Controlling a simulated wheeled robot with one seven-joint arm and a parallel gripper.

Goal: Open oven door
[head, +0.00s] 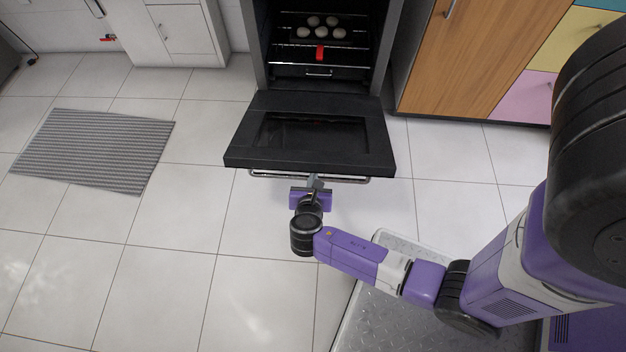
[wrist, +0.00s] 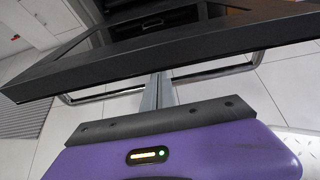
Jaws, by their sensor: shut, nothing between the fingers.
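The black oven door (head: 310,135) is folded down and open in the head view, lying nearly flat in front of the oven. Its silver bar handle (head: 340,179) runs along the front edge. My gripper (head: 314,181) is at the middle of this handle, its fingers shut with nothing between them. In the wrist view the fingers (wrist: 158,92) meet the line of the handle (wrist: 215,72) below the edge of the door (wrist: 170,45). I cannot tell whether they touch the handle.
Inside the open oven (head: 325,45), a rack holds several pale round pieces (head: 320,27) and a red item (head: 320,52). A wooden cabinet (head: 475,55) stands to the right and a white cabinet (head: 180,30) to the left. A grey mat (head: 95,150) lies on the open tiled floor.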

